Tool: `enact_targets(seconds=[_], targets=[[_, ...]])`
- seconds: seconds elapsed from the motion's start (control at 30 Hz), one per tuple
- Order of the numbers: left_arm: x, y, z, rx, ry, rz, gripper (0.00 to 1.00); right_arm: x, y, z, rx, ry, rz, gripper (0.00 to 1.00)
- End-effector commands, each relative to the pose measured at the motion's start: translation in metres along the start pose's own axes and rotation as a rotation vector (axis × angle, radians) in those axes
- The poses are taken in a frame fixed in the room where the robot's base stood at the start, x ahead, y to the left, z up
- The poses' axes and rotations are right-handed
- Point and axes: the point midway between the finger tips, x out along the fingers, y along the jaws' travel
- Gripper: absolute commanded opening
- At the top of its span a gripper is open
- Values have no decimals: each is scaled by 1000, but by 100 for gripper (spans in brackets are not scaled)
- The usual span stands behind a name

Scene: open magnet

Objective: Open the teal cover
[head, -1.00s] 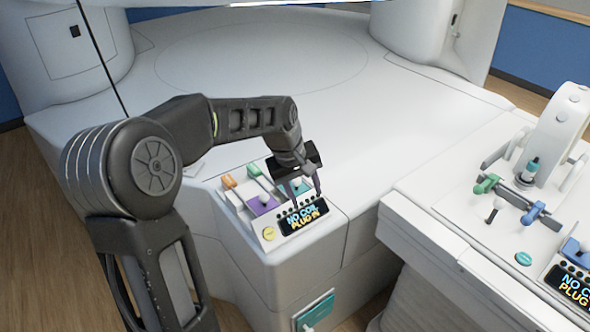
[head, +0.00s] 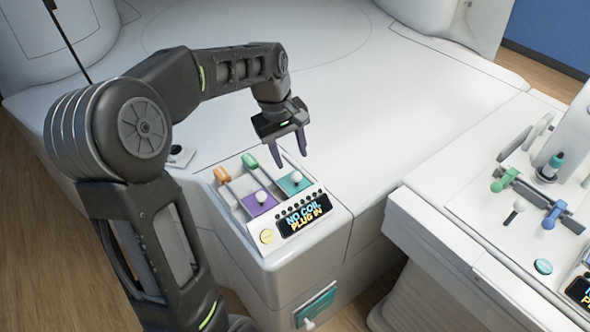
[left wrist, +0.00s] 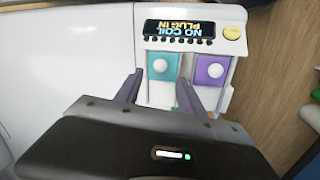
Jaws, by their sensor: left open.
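The teal cover (head: 297,186) is a flat square plate with a white round knob, on the small control panel beside a purple cover (head: 260,204). In the left wrist view the teal cover (left wrist: 154,75) lies just below the display, left of the purple one (left wrist: 212,72). My left gripper (head: 290,159) is open and empty. Its fingers point down above the far side of the teal cover, apparently clear of the knob. In the left wrist view the fingers (left wrist: 160,78) frame the teal cover. My right gripper is not in view.
A display (head: 304,213) reading "NO COIL PLUG IN" and a yellow button (head: 267,236) sit at the panel's front. Orange (head: 222,174) and green (head: 249,160) levers stand behind. Another teal panel (head: 316,302) is on the front face below. A second console (head: 470,215) stands right.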

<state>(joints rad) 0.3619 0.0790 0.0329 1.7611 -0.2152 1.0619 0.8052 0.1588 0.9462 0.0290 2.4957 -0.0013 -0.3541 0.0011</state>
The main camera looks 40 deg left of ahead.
Motion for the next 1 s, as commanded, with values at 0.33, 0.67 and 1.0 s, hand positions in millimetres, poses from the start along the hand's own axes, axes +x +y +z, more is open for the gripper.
enact_targets(seconds=[0.33, 0.67, 1.0], targets=[[51, -1, 1, -1, -5, -3, 46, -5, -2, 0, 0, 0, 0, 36], [70, 0, 1, 0, -1, -1, 46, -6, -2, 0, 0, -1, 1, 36], [69, 0, 0, 0, -1, -1, 30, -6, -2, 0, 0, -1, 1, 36]])
